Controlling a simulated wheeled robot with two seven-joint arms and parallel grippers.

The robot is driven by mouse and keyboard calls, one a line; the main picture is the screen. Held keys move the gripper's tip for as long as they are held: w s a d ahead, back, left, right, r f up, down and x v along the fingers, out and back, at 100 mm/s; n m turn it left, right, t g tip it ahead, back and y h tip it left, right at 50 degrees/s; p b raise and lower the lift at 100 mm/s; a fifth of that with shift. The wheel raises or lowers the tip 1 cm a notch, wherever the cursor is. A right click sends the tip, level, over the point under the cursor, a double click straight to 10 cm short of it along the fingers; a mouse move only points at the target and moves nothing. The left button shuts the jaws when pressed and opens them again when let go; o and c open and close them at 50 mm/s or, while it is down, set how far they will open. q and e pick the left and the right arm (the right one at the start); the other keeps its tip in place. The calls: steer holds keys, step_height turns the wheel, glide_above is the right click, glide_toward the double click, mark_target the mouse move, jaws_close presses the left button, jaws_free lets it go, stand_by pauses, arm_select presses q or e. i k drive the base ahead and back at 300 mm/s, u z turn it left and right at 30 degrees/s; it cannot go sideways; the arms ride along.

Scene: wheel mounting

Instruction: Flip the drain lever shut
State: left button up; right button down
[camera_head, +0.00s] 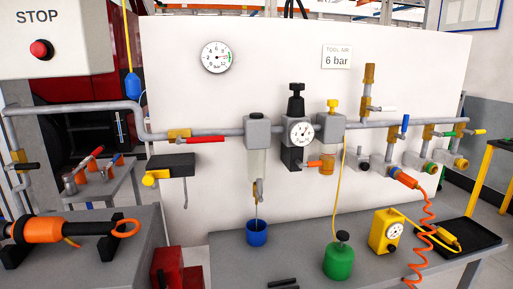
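A brass drain fitting (259,190) hangs under the clear bowl of the grey filter unit (258,133) on the wall pipe. A small brass-coloured piece, which looks like the drain lever, hangs down along it; its exact angle is too small to tell. A thin line runs from the drain down to the blue cup (257,234) on the bench below; it looks like a trickle. Neither of my grippers is in view.
A red-handled valve (205,139) sits left of the filter, a black-knobbed regulator (297,132) with a gauge right of it. A green canister (339,258) and a yellow gauge box (386,231) stand on the grey bench (300,250). An orange coiled hose hangs at right.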

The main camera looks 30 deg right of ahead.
mark_target(259, 191)
steer(key=u, duration=1.55)
steer(key=k, duration=0.9)
steer(key=z, duration=1.25)
steer(key=i, duration=0.5)
steer(key=u, duration=0.05)
